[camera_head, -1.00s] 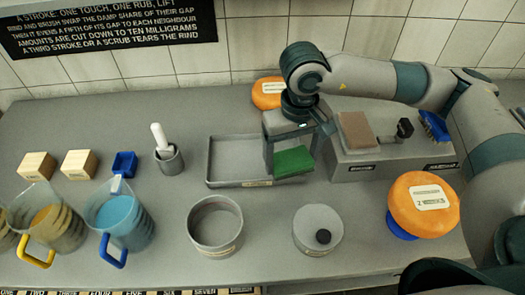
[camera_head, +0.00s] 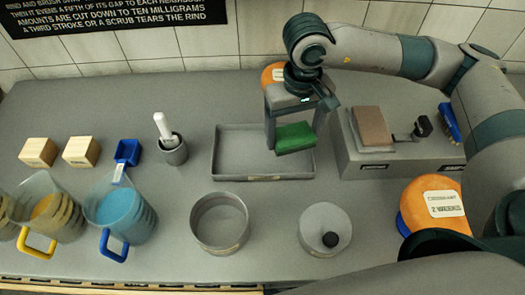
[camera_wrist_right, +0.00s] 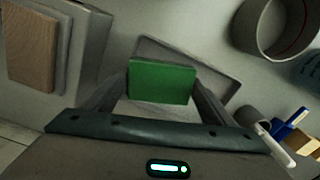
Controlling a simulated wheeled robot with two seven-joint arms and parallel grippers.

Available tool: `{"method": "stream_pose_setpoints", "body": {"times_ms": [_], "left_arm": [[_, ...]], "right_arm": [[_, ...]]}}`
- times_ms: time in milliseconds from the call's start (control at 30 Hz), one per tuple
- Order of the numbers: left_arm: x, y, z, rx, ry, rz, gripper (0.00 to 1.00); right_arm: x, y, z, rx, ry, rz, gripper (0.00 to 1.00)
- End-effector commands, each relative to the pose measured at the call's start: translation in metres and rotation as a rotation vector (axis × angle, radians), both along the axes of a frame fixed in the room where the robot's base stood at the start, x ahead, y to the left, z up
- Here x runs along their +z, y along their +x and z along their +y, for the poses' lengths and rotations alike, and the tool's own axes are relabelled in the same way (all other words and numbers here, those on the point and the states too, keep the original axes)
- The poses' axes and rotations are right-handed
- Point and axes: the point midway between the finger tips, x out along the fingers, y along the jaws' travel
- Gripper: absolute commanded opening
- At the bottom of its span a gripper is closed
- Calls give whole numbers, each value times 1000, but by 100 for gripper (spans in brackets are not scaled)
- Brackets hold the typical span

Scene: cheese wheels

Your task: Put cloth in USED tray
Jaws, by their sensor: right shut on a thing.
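The green cloth (camera_head: 295,137), a flat folded block, is held by my right gripper (camera_head: 293,128). It hangs over the right part of the shallow grey tray (camera_head: 238,152), apparently above its floor. The label on the tray's front is too small to read. In the right wrist view the cloth (camera_wrist_right: 161,82) is between the two fingers, with the tray (camera_wrist_right: 215,85) behind it. My left gripper is not in view.
Right of the tray stands a grey block (camera_head: 352,160) with a brown pad (camera_head: 371,127) and a blue brush (camera_head: 449,122). A mortar (camera_head: 173,150) stands left. A round pot (camera_head: 219,222) and a lidded tin (camera_head: 325,228) stand in front. An orange cheese wheel (camera_head: 415,195) is at right.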

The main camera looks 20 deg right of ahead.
Motion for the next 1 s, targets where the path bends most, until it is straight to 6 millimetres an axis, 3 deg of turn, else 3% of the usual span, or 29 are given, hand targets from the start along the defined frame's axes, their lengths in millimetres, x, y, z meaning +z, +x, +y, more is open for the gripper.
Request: {"method": "stream_pose_setpoints", "body": {"times_ms": [167,367,1000], "left_arm": [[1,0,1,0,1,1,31],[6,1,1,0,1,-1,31],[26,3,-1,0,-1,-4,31]], "right_arm": [[1,1,-1,-51,1,0,56],[3,3,-7,-254,3,0,56],[13,15,-43,-1492,6,4,56]]}}
